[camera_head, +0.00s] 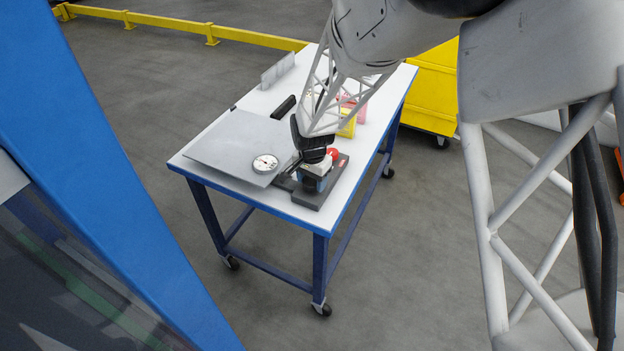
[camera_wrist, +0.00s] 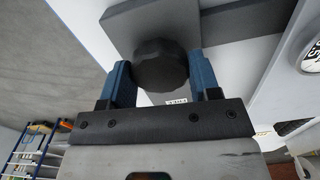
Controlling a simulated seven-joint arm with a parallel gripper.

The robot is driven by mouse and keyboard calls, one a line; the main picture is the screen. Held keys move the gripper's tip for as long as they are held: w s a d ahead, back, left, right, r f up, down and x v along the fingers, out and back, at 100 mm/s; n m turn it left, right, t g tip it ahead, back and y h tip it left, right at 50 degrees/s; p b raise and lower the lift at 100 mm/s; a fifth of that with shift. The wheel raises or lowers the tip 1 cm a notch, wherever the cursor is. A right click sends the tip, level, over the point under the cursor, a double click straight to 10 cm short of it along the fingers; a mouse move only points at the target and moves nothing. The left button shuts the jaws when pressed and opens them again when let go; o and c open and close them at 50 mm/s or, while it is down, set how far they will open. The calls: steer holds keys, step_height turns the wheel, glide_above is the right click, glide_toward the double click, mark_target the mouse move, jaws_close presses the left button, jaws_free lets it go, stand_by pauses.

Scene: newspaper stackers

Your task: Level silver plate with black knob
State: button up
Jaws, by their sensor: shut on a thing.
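The silver plate (camera_head: 228,140) lies on the left front part of the white table, with a round dial gauge (camera_head: 265,163) on its near corner. The gauge also shows at the right edge of the wrist view (camera_wrist: 313,57). The black knob (camera_wrist: 160,62) is between the two blue fingers of my gripper (camera_wrist: 161,76), which is shut on it. In the head view my gripper (camera_head: 314,181) is at a dark base (camera_head: 322,194) beside the plate's right side, and hides the knob. Whether the plate is level cannot be told.
The white table (camera_head: 225,186) has blue legs on casters. A red round part (camera_head: 333,154) is close beside my gripper. Behind stand a yellow box (camera_head: 347,124), a pink item (camera_head: 357,106), a black bar (camera_head: 283,107) and a grey upright piece (camera_head: 278,70).

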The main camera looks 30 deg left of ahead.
mark_target(312, 180)
steer(key=shift+m, duration=0.8)
steer(key=o, duration=0.9)
steer(key=shift+r, duration=3.9)
